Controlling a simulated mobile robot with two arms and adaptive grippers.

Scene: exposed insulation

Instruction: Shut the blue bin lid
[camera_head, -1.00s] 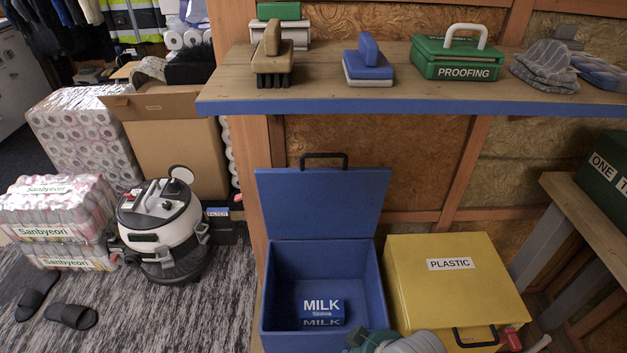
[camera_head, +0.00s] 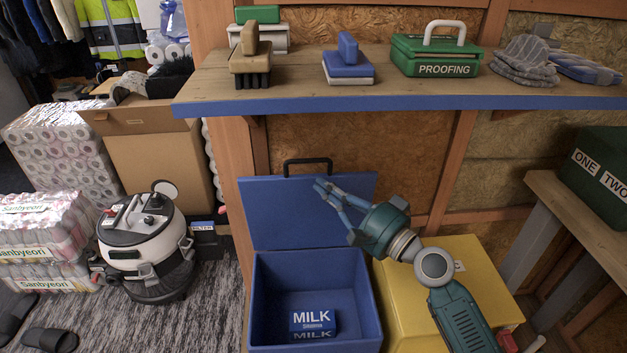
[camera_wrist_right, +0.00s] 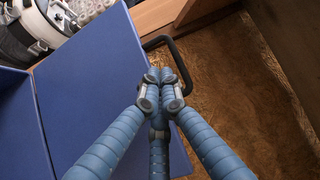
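The blue bin (camera_head: 370,290) stands open with its blue lid (camera_head: 270,215) raised upright against the wall side. A black handle (camera_head: 307,160) sits on the lid's top edge. A MILK carton (camera_head: 313,320) lies inside the bin. My right gripper (camera_head: 324,184) is in front of the lid's upper right part, near the right end of the handle. In the right wrist view the gripper (camera_wrist_right: 162,76) has its fingertips drawn together, with nothing seen between them. There the handle (camera_wrist_right: 178,62) passes just beyond the tips; contact cannot be told. My left gripper is not in view.
A yellow PLASTIC bin (camera_head: 480,260) stands right of the blue bin, partly behind my right arm. A wooden shelf (camera_head: 400,92) with brushes and a green PROOFING box (camera_head: 436,54) hangs above the lid. A vacuum cleaner (camera_head: 147,245) stands to the left.

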